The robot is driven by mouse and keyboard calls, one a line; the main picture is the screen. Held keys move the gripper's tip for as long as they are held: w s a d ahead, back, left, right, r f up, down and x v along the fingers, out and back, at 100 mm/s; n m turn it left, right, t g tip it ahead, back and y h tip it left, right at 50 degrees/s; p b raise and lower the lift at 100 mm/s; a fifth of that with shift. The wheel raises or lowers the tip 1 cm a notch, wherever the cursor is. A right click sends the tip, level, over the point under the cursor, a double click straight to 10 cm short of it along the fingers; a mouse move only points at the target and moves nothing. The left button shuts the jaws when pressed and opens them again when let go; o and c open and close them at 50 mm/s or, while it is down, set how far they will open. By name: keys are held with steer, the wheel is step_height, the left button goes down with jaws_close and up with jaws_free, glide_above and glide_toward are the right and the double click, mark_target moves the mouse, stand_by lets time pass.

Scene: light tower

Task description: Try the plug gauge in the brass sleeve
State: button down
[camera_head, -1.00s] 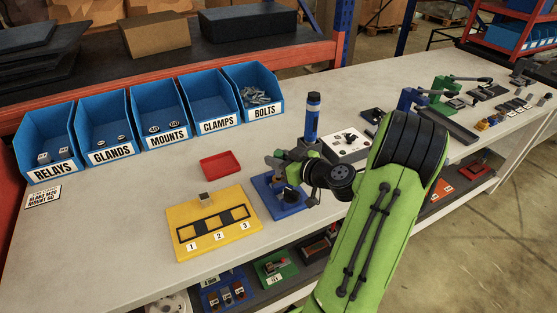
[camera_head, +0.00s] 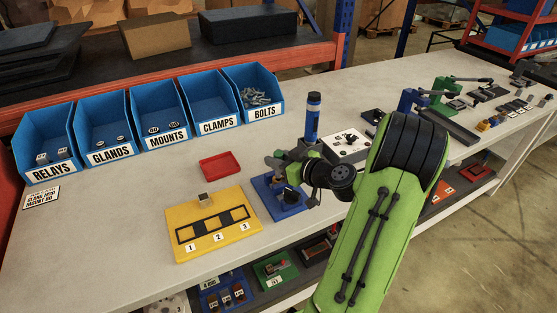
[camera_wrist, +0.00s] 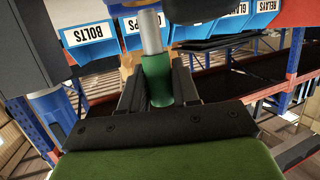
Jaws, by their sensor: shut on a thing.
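In the wrist view, the plug gauge (camera_wrist: 157,78) has a green grip and a pale steel pin pointing up the picture. My gripper (camera_wrist: 160,82) is shut on the green grip; in the head view my gripper (camera_head: 278,162) is over the blue base plate (camera_head: 292,209). I cannot make out the brass sleeve for certain. A tan-gold patch (camera_wrist: 130,62) shows beside the gauge in the wrist view, but what it is cannot be told. My wrist and arm hide part of the blue plate, and the gauge is not clear in the head view.
A yellow numbered board (camera_head: 184,246) and a red tray (camera_head: 221,166) are left of the blue plate. A blue post (camera_head: 312,122) stands close behind my gripper. Blue labelled bins (camera_head: 213,105) line the back. The bench front at left is clear.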

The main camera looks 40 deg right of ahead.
steer(key=shift+f+b, duration=0.55)
steer(key=shift+b, duration=0.05)
stand_by(1.1)
steer(key=shift+r, duration=0.15)
steer(key=shift+r+p, duration=0.6)
steer(key=shift+r, duration=0.9)
